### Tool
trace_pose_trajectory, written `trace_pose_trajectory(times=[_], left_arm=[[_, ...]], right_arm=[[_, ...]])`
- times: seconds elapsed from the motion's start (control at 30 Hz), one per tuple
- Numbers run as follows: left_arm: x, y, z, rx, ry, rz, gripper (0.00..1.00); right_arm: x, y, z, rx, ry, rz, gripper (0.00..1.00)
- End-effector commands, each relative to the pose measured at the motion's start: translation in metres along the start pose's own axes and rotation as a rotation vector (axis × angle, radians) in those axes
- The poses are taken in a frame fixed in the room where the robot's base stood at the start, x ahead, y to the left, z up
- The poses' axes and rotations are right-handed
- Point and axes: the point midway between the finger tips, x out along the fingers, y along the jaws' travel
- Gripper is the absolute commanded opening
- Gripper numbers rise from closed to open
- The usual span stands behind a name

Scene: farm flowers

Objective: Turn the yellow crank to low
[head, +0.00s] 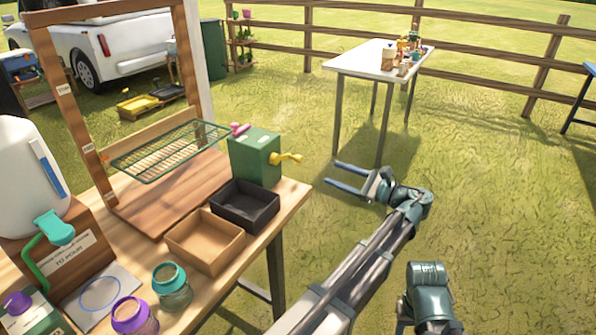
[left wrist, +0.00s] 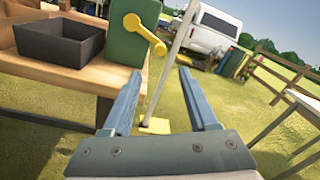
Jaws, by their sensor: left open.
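The yellow crank (head: 287,158) sticks out from the right side of a green box (head: 255,157) at the table's right end. In the left wrist view the crank (left wrist: 146,35) shows a round hub at upper left and an arm slanting down right to a knob. My left gripper (head: 331,172) is open and empty, apart from the crank and to its right, fingers pointing toward the box. In the left wrist view the crank lies ahead, above the gap between the fingertips (left wrist: 160,72). The box's small labels are too small to read. My right gripper does not show.
A black tray (head: 245,205) and a brown tray (head: 205,241) sit in front of the green box. A green wire rack (head: 170,150) stands behind. Open grass lies right of the table; a white table (head: 375,62) stands farther back.

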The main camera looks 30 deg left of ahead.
Motion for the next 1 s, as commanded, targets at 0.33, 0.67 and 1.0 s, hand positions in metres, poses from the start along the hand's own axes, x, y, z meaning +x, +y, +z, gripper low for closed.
trace_pose_trajectory(times=[0.33,0.67,1.0], left_arm=[[0.021,0.000,0.002,0.004,-0.009,0.001,0.59],[0.088,0.000,0.002,0.004,-0.007,0.000,0.59],[0.132,-0.001,0.002,0.003,-0.007,-0.001,0.59]], right_arm=[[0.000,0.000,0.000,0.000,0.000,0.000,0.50],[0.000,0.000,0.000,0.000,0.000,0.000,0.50],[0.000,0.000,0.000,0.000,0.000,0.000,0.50]])
